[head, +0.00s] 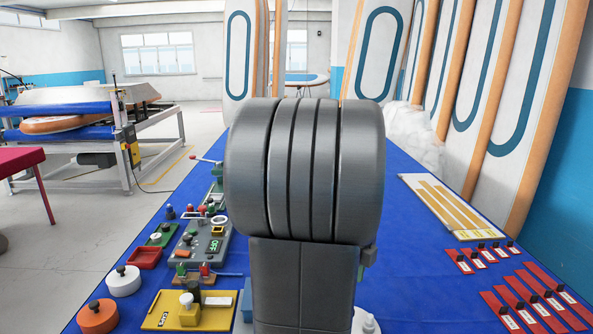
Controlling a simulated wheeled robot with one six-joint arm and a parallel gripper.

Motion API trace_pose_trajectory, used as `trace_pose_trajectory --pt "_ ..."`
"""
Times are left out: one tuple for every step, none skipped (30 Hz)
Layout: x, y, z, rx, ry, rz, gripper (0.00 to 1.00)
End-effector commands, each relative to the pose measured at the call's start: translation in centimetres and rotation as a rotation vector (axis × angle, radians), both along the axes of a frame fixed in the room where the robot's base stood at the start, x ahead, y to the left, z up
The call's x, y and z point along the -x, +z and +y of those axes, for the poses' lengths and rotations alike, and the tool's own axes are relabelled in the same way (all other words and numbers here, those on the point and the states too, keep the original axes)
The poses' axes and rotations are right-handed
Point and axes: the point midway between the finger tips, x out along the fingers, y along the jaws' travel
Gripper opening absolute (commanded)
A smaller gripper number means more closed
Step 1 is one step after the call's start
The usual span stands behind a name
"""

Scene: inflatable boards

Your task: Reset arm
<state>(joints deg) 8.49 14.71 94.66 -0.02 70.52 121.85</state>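My own arm fills the middle of the head view, a thick grey link with a ribbed rounded joint on top. It stands upright in front of the blue table (400,255). My gripper is not visible; the arm's own joint or the frame edge hides it. The middle of the table behind the arm is hidden too.
Left on the table are a grey control box (203,243), a yellow plate (212,311), an orange knob (98,317) and a white knob (123,281). Right are several red strips (545,297) and a wooden-striped panel (447,205). Inflatable boards (500,110) lean behind.

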Motion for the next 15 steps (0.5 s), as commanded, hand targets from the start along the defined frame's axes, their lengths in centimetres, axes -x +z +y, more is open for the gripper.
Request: trace_pose_trajectory --pt "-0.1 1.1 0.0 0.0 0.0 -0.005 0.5" --pt "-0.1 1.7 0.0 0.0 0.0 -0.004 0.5" --pt "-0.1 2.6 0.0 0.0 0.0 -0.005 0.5" --pt "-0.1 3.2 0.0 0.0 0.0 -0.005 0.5" --pt "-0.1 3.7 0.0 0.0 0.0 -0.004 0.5" --pt "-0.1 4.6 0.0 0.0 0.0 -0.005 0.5" --pt "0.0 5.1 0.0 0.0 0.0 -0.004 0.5" --pt "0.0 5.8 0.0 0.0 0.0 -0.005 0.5" --pt "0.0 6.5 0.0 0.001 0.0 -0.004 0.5" --pt "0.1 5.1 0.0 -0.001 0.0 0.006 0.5" --pt "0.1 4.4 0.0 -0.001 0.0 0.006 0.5" --pt "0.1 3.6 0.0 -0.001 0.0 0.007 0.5" --pt "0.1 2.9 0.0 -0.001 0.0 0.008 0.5" --pt "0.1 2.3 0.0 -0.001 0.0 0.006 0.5" --pt "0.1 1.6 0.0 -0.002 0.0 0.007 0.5"
